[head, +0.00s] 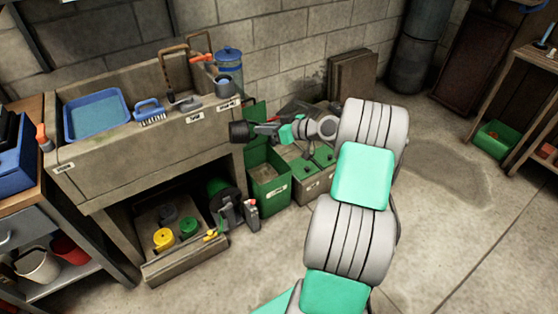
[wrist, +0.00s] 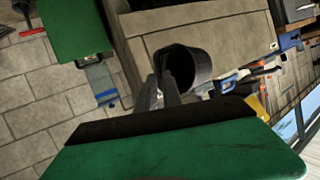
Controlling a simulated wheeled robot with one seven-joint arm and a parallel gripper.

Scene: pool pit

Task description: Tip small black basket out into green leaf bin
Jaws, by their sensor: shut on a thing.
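My gripper (head: 256,130) is shut on the small black basket (head: 239,131) and holds it in the air, tipped on its side. In the wrist view the basket (wrist: 197,66) shows a dark round opening between and beyond the fingers (wrist: 163,90); I cannot see whether anything is inside. The green leaf bin (head: 268,188) stands on the floor beside the sink unit, with a raised green lid (head: 256,116) behind it. The basket is up and left of the bin's opening in the head view. A large green surface (wrist: 180,152) hides the lower wrist view.
The stone sink (head: 150,150) is close to the basket's left, with a blue tray (head: 96,115), a brush (head: 150,112) and a watering can (head: 228,85) on it. Grey bins with green lids (head: 312,180) stand right of the leaf bin.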

